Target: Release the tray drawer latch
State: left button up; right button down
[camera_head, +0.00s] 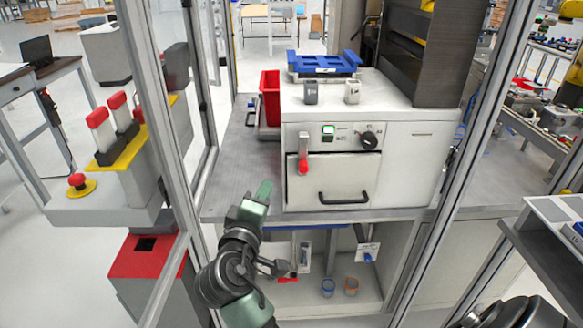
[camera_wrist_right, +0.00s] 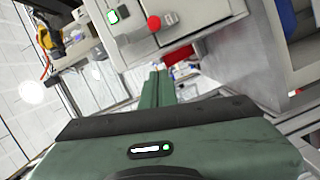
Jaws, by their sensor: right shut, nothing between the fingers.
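The tray drawer (camera_head: 335,182) is a pale front panel with a black bar handle (camera_head: 343,197), set in a white machine; it looks shut. The red latch (camera_head: 303,163) stands upright at the drawer's upper left. In the right wrist view its red end (camera_wrist_right: 153,22) shows near the top, past the fingers. My right gripper (camera_head: 264,190) is green and shut, with nothing between its fingers. It is left of the drawer and below the latch, apart from both. The fingers also show in the right wrist view (camera_wrist_right: 157,76). My left gripper is not in view.
A green-lit switch (camera_head: 328,131) and black knob (camera_head: 369,140) sit above the drawer. A blue tray (camera_head: 323,63) lies on top of the machine, with a red bin (camera_head: 270,97) beside it. Metal frame posts (camera_head: 166,105) stand left and right. Cups (camera_head: 328,287) sit on the lower shelf.

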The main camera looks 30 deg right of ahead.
aim_at(303, 159)
dwell(0.3)
jog(key=w+d+f+p, duration=0.1)
jog(key=w+d+p, duration=0.4)
jog(key=d, duration=0.5)
jog(key=shift+d+f, duration=0.2)
jog(key=shift+f, duration=0.1)
